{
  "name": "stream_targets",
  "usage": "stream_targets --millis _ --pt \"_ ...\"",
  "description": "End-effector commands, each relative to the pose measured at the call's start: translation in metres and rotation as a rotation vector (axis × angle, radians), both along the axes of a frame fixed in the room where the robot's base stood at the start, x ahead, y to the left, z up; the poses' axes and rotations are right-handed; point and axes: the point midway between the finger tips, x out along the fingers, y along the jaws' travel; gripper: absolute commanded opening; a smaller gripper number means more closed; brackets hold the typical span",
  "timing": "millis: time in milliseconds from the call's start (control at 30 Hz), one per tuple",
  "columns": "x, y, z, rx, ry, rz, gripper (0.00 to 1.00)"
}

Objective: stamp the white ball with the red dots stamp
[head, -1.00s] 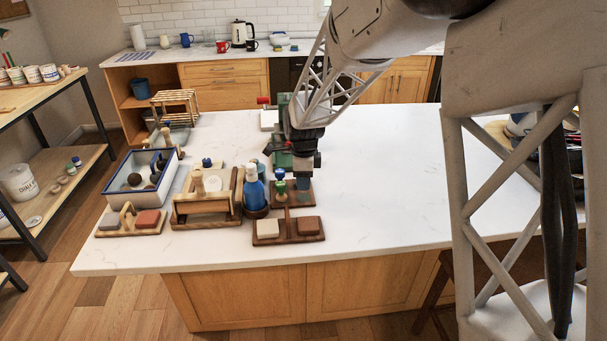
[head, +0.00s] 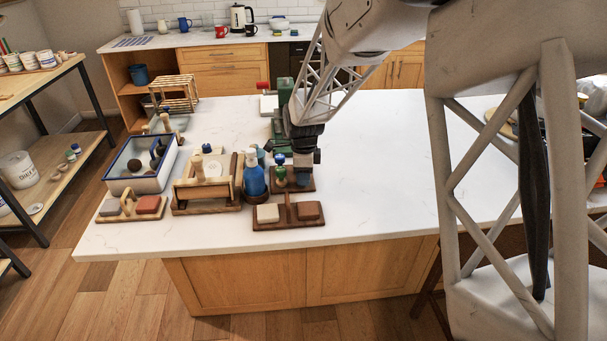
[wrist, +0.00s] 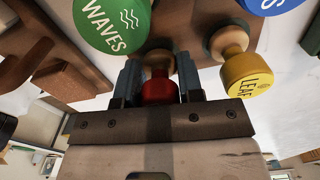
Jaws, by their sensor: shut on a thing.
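The red stamp (wrist: 159,91), with a pale wooden handle, sits between the two fingers of my gripper (wrist: 159,70) in the wrist view; my gripper is shut on it. Its stamping face is not visible. The green WAVES stamp (wrist: 110,25) and yellow LEAF stamp (wrist: 239,75) are close on either side. In the head view my gripper (head: 303,175) is over the small dark stamp rack (head: 308,187), where the red stamp is hidden. A white round shape (head: 213,168) lies at the wooden frame to the left; I cannot tell whether it is the white ball.
A blue bottle (head: 255,178) stands just left of the rack. In front is a wooden holder with two blocks (head: 289,222). A blue-rimmed tray (head: 137,184) with dark balls lies farther left. The white table (head: 385,175) is clear to the right.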

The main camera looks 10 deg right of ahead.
Motion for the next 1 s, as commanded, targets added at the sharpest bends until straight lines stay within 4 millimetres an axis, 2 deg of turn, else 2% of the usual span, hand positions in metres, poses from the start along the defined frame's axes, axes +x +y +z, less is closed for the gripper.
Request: stream_targets --millis 800,833,1000 --pt "0.0001 0.0000 -0.0058 0.000 0.000 0.000 0.11" --pt "0.0002 0.0001 -0.0059 0.000 -0.001 0.000 0.36" --pt "0.0001 0.0001 -0.0058 0.000 0.000 0.000 0.62"
